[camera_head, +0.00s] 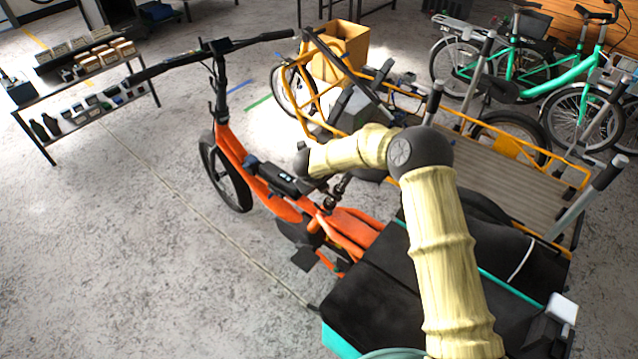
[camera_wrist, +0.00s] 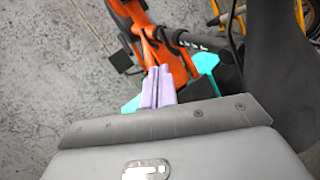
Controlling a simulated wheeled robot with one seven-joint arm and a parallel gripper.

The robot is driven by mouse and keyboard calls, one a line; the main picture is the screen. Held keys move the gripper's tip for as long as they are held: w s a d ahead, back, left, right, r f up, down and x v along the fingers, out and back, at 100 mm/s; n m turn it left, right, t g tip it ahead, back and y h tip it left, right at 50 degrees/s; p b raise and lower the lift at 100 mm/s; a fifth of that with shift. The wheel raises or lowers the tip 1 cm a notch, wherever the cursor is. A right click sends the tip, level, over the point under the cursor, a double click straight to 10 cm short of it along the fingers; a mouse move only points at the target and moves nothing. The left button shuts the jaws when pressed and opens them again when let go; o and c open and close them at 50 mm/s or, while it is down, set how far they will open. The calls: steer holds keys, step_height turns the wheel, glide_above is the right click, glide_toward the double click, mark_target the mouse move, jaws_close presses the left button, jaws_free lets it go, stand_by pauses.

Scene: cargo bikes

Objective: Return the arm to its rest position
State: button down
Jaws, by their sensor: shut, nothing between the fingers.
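My gripper (camera_wrist: 158,72) shows in the wrist view as two lavender fingers side by side, closed with nothing between them. Behind them lie the orange bike frame (camera_wrist: 174,62), a black bar (camera_wrist: 205,41) and teal pieces (camera_wrist: 205,63). I cannot tell whether the fingers touch any of these. In the head view my cream arm (camera_head: 440,250) rises from the bottom, bends at a dark elbow joint and reaches left over the orange cargo bike (camera_head: 233,150). The fingers cannot be made out in the head view.
A black cargo box (camera_head: 375,295) with teal edging lies under my arm. Teal bikes (camera_head: 560,80) are at the upper right, a shelf (camera_head: 85,115) at the left. Floor (camera_head: 130,250) is clear at lower left.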

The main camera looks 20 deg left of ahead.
steer(key=shift+w, duration=0.1)
steer(key=d+r+n, duration=0.3)
steer(key=r, duration=0.1)
steer(key=w+d+r+n+t+y, duration=0.1)
steer(key=d+r+n, duration=0.2)
steer(key=r, duration=0.1)
steer(key=w+d+r+n+t+y, duration=0.1)
steer(key=d+r+n, duration=0.3)
steer(key=shift+r, duration=0.2)
steer(key=s+d+r+n+g+h, duration=0.1)
steer(key=s+d+r+n+g, duration=0.1)
steer(key=s+d+n, duration=0.5)
steer(key=s+d+r+n+g+h, duration=0.1)
steer(key=s+d+r+n+g, duration=0.2)
steer(key=s+d+n, duration=0.5)
steer(key=s+d, duration=1.2)
steer(key=d, duration=0.2)
steer(key=shift+s+h, duration=0.25)
steer(key=shift+h, duration=0.15)
steer(key=shift+w, duration=0.1)
